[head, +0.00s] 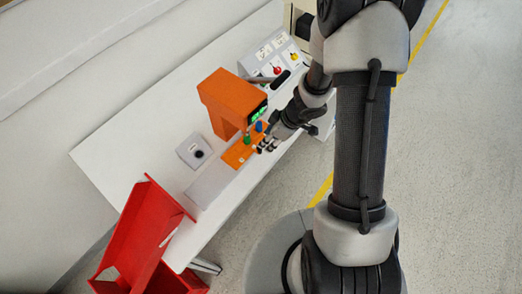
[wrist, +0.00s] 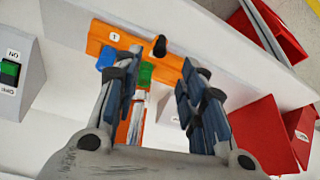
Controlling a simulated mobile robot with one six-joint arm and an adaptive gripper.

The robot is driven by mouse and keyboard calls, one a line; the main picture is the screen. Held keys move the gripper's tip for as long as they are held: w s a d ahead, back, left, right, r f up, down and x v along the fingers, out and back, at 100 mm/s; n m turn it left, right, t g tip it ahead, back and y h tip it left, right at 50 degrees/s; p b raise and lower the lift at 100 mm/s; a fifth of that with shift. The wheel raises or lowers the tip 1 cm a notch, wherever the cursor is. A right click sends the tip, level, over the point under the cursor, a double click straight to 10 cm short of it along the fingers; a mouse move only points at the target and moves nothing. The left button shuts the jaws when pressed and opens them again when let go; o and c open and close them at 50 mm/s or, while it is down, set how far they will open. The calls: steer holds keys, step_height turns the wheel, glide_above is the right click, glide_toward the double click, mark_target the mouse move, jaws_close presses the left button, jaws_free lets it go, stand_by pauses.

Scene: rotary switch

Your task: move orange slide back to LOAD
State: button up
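The orange slide (head: 236,155) lies in front of the orange machine (head: 218,92) on the white table. It also shows across the top of the wrist view (wrist: 205,58), with a small "1" label. A dark upright knob (wrist: 160,46) stands on it, with a blue part (wrist: 106,57) and a green part (wrist: 146,72) nearby. My gripper (head: 265,146) is at the slide's right end in the head view. No LOAD mark is readable.
A pale flat strip (head: 213,183) extends from the slide to the lower left. A grey box with a black button (head: 194,152) stands left. A sloped control panel (head: 275,60) is at the back. A red bin (head: 140,235) stands at the near table end.

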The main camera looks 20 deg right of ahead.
mark_target(251, 144)
steer(key=b+x, duration=0.4)
steer(key=x, duration=0.4)
steer(key=shift+w, duration=0.1)
jaws_close()
stand_by(0.5)
